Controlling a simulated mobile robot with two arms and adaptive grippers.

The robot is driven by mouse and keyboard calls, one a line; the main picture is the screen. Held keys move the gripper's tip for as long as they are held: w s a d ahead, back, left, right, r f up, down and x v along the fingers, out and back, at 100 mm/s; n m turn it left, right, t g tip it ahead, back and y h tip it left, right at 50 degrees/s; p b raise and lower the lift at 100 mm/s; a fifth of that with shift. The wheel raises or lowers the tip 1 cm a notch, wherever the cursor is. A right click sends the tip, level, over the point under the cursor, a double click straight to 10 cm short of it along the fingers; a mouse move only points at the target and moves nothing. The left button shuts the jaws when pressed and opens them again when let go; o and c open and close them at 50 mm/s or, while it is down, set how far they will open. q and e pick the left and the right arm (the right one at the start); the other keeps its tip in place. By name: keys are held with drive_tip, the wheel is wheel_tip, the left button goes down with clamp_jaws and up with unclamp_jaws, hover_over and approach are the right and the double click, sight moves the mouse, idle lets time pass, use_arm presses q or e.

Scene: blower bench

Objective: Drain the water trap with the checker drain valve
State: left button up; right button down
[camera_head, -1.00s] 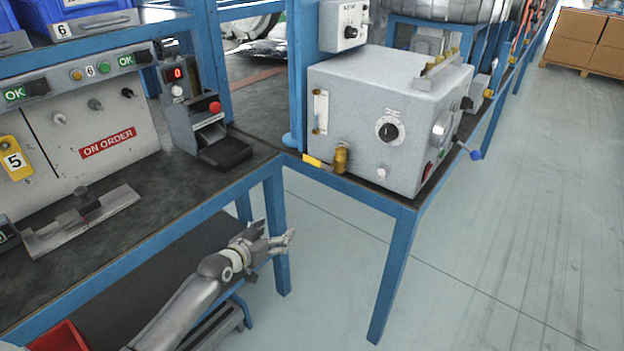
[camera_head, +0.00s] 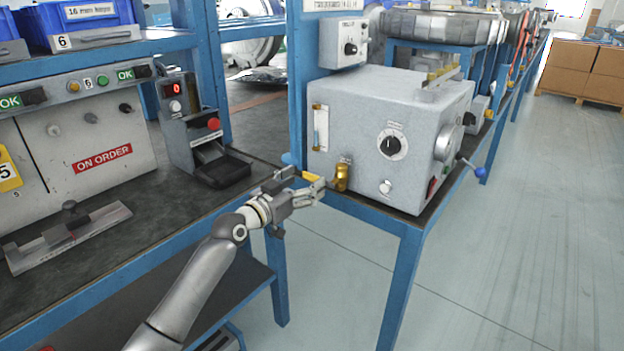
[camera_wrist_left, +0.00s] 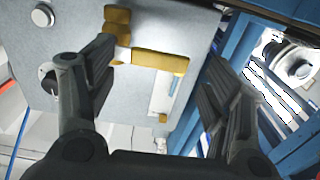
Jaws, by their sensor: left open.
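The checker (camera_head: 390,125) is a grey box with a black dial on the bench corner. Its brass drain valve (camera_head: 341,178) sticks out low on the front left, with a yellow lever (camera_head: 312,177) pointing left. A narrow sight tube (camera_head: 320,128), possibly the water trap, is above it. My left gripper (camera_head: 318,188) is open at the lever, its fingers partly covering it. In the left wrist view, the lever (camera_wrist_left: 160,61) lies between the spread fingers, and the brass valve body (camera_wrist_left: 117,20) is beyond the left finger. Contact cannot be told. My right gripper is not in view.
A blue bench post (camera_head: 297,85) stands just left of the checker. A blue-tipped handle (camera_head: 478,171) sticks out at the checker's right. The floor in front is clear.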

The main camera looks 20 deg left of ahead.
sight(311, 178)
use_arm(q)
drive_tip(key=shift+x, duration=1.8)
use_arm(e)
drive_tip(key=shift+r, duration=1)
use_arm(q)
drive_tip(key=c, duration=1.5)
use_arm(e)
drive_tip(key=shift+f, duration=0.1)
